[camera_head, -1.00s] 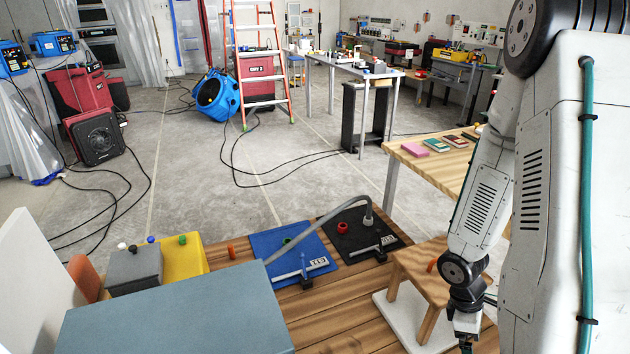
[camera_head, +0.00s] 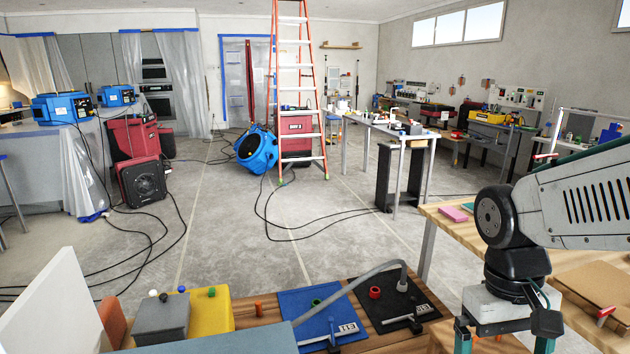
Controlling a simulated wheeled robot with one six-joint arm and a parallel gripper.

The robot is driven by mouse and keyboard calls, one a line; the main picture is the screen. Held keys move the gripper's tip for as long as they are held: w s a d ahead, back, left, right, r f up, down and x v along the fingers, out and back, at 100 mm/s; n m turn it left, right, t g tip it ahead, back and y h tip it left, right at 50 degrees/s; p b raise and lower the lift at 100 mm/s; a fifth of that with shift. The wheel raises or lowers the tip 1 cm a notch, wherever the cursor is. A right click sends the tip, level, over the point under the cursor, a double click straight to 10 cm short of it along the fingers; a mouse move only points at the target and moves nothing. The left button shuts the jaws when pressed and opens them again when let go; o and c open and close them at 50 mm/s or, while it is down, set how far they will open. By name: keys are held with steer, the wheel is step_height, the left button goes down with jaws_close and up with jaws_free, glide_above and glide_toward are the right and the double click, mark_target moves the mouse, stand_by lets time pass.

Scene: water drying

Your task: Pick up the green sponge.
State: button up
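A pink block (camera_head: 454,213) lies flat near the left end of the wooden table (camera_head: 434,211) at the right. A small blue-green piece (camera_head: 467,206) shows just behind it, partly hidden by my arm. I cannot tell for sure whether it is the green sponge. My gripper (camera_head: 503,343) hangs at the bottom right, in front of the table, with its two fingers spread wide. Nothing shows between the fingers. The fingertips run to the bottom edge of the picture.
A low wooden deck holds a blue mat (camera_head: 310,307), a black mat (camera_head: 385,302), a yellow box (camera_head: 212,314) and a grey box (camera_head: 162,318). A cardboard-coloured piece (camera_head: 600,280) and a red-handled tool (camera_head: 605,314) lie at right. Open concrete floor (camera_head: 230,240) lies beyond.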

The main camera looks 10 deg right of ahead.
steer(key=s+a+r+n+t, duration=0.1)
steer(key=a+r+t, duration=0.2)
steer(key=r, duration=0.3)
steer(key=shift+s+a+r+t+y, duration=0.3)
steer(key=shift+s+a, duration=0.1)
steer(key=shift+a, duration=0.45)
